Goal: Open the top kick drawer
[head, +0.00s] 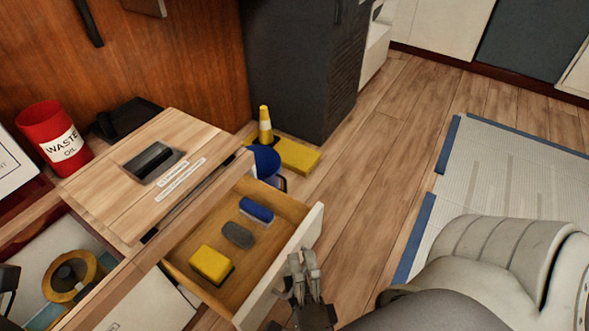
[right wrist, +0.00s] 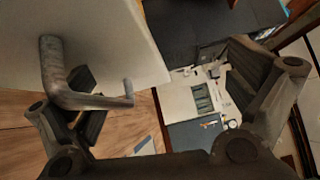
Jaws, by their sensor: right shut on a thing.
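The top kick drawer (head: 238,217) is pulled out from the cabinet in the head view, with its inside showing. A yellow sponge-like block (head: 211,264), a grey oval piece (head: 238,235) and a blue piece (head: 257,210) lie in it. My right gripper (head: 303,275) is at the outer face of the white drawer front (head: 286,262), shut on its handle. In the right wrist view the metal bar handle (right wrist: 95,101) stands off the pale drawer front (right wrist: 105,40), by the left finger. My left gripper is not in view.
Wooden floor to the right is clear, beside a pale mat (head: 520,170).

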